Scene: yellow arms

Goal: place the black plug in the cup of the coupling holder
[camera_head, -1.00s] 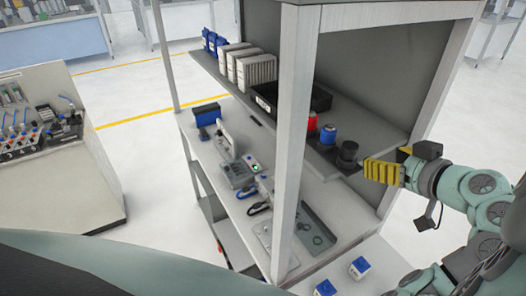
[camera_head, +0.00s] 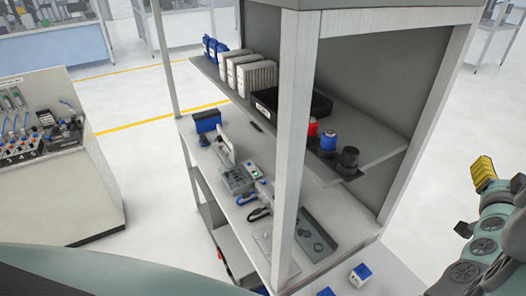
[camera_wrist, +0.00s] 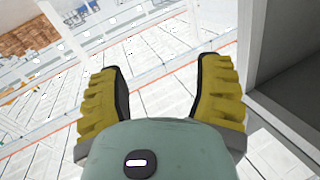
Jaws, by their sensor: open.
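The black plug (camera_head: 349,154) stands upright at the near right end of the upper shelf. It appears seated in a dark cup of the coupling holder (camera_head: 348,173), though the seat is too small to judge exactly. A blue part (camera_head: 328,140) and a red part (camera_head: 312,127) stand in line to its left. My gripper (camera_head: 484,170) is off to the right of the shelf, well apart from the plug. In the wrist view its yellow fingers (camera_wrist: 160,72) are spread with nothing between them. The plug is not in the wrist view.
The upper shelf (camera_head: 375,147) also carries a black bin (camera_head: 305,102) and white boxes (camera_head: 257,77). A grey post (camera_head: 295,140) stands at the front. The lower bench holds tools and a grey tray (camera_head: 325,220). The floor right of the rack is free.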

